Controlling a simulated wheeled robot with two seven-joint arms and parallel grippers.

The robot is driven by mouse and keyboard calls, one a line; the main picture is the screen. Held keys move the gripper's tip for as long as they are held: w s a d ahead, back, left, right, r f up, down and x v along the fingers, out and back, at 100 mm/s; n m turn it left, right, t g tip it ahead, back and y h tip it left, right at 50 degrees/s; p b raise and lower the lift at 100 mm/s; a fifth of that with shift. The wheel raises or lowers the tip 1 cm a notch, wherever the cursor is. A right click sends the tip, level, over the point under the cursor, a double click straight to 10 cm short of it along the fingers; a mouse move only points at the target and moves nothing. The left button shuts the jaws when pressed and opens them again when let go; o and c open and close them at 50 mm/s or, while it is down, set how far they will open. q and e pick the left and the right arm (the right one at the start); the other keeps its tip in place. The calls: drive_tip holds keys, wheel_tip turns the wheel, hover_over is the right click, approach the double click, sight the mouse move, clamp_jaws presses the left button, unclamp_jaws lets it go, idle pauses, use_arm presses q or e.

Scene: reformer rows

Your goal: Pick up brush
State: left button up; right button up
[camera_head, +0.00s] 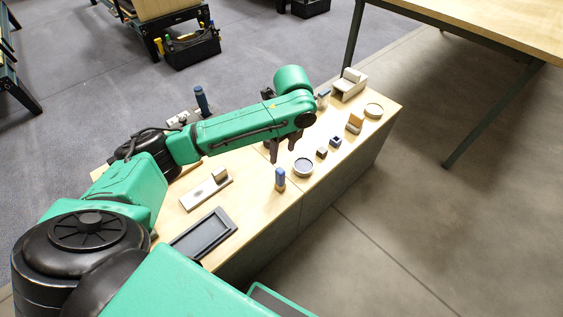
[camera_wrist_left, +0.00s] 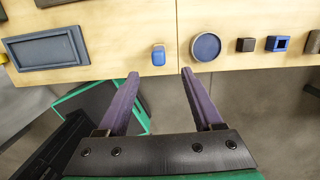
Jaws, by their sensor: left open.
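A small upright piece with a blue top and a pale lower part (camera_head: 280,178) stands on the wooden worktop; it looks like the brush, though I cannot be sure. It also shows in the left wrist view (camera_wrist_left: 158,55), just beyond the gap between the fingertips. My left gripper (camera_head: 283,155) is open and empty, pointing down above the worktop, slightly behind this piece in the head view. In the left wrist view its fingers (camera_wrist_left: 160,73) are spread apart. My right gripper is not in view.
A round dish (camera_head: 303,167) stands close right of the blue-topped piece. Small dark and blue blocks (camera_head: 335,141) follow to the right. A grey tray (camera_head: 204,234) and a pale board (camera_head: 205,191) lie to the left. A blue bottle (camera_head: 201,100) stands behind my arm.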

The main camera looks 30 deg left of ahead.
use_arm(q)
drive_tip(key=b, duration=0.2)
hover_over(279, 175)
drive_tip(key=f, duration=0.5)
drive_tip(key=shift+w+d, duration=0.25)
drive_tip(key=shift+w, duration=0.05)
drive_tip(key=f+b, duration=0.1)
drive_tip(key=f, duration=0.1)
drive_tip(key=f+b, duration=0.1)
drive_tip(key=f, duration=0.2)
drive_tip(key=w+a+f, duration=0.1)
drive_tip(key=f, duration=0.2)
drive_tip(key=shift+a+b, duration=0.1)
drive_tip(key=shift+b, duration=0.3)
drive_tip(key=shift+f, duration=0.25)
drive_tip(key=shift+r, duration=0.1)
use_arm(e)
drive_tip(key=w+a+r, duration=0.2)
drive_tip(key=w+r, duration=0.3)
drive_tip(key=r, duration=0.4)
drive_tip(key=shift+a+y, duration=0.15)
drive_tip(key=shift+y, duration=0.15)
use_arm(q)
clamp_jaws()
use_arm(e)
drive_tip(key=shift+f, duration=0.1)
